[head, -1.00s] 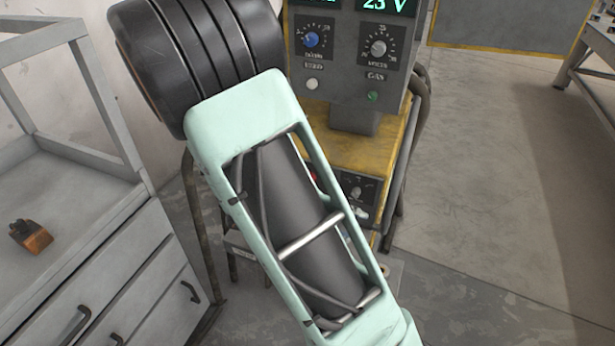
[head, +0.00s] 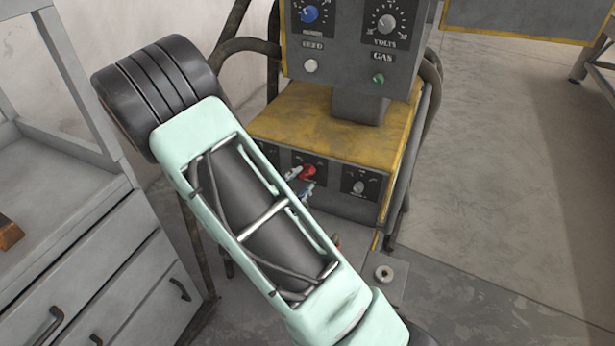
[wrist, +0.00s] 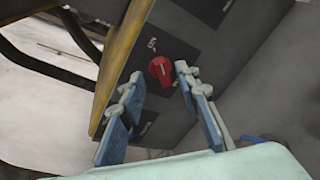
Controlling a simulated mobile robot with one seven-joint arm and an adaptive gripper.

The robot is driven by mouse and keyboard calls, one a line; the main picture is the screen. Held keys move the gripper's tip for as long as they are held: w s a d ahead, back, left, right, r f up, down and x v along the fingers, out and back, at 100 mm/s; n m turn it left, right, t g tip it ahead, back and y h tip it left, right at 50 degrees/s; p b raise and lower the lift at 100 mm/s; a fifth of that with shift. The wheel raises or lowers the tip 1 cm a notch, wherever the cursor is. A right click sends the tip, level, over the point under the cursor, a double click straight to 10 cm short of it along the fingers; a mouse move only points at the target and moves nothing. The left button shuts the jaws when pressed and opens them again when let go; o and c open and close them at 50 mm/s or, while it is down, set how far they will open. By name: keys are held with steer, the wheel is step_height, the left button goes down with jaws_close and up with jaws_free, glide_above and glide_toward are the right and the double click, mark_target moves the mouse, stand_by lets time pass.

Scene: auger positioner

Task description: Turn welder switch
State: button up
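The welder (head: 340,130) is a grey and yellow machine, with a red rotary switch (head: 307,171) on its lower front panel. In the wrist view the red switch (wrist: 161,69) sits on a dark plate, beyond the fingertips and between their lines, nearer the right finger. My gripper (wrist: 158,80) is open, with its two blue-padded fingers apart and nothing between them. In the head view my gripper (head: 300,182) shows only in part beside the switch, as my arm hides the rest. I cannot tell whether a fingertip touches the switch.
A second knob (head: 358,187) sits right of the switch. The upper control box has a blue dial (head: 309,14) and a volts dial (head: 387,24). Hoses (head: 245,46) run behind the welder. A grey drawer cabinet (head: 85,270) stands at the left.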

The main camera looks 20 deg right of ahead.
mark_target(309, 172)
steer(key=x, duration=0.5)
steer(key=shift+b, duration=0.4)
jaws_close()
